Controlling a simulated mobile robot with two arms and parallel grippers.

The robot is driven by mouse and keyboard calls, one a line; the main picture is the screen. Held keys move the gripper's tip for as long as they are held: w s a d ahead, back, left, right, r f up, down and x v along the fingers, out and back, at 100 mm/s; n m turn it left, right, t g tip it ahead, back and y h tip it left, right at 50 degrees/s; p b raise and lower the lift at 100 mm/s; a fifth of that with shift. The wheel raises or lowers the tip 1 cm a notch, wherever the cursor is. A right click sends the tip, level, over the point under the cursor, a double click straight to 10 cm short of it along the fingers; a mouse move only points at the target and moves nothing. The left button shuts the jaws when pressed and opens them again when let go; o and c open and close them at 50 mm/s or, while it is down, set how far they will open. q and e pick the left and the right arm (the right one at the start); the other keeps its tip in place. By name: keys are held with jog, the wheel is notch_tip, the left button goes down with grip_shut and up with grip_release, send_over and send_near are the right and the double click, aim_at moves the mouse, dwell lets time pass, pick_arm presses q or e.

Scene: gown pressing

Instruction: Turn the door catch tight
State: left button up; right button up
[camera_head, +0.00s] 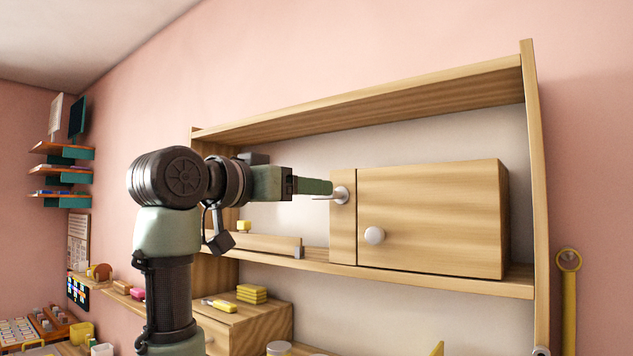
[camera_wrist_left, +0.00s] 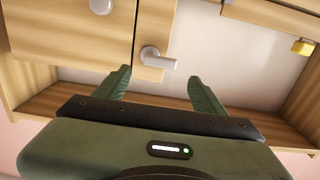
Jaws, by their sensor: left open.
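The door catch (camera_head: 341,195) is a silver round boss with a lever on the narrow wooden strip left of the cabinet door (camera_head: 440,220). Its lever points left in the head view. The door looks shut and carries a round white knob (camera_head: 374,235). My left gripper (camera_head: 331,187) reaches in from the left, with its fingertips close to the catch. In the left wrist view my left gripper (camera_wrist_left: 160,75) is open, and the catch (camera_wrist_left: 156,58) shows between and just beyond the green fingers. I cannot tell whether they touch it. My right gripper is out of view.
The cabinet stands on a wooden shelf (camera_head: 450,282) with a board (camera_head: 515,75) above. A low wooden rail (camera_head: 262,244) and a small yellow block (camera_head: 243,226) lie left of it. Yellow blocks (camera_head: 252,294) sit lower down. The shelf space left of the cabinet is mostly free.

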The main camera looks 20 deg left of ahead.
pick_arm(q)
jog(key=p+x, duration=0.2)
jog(key=x, duration=0.2)
jog(key=shift+w+d, duration=0.15)
jog(key=shift+w, duration=0.15)
jog(key=c, duration=1.4)
jog(key=shift+o, duration=0.2)
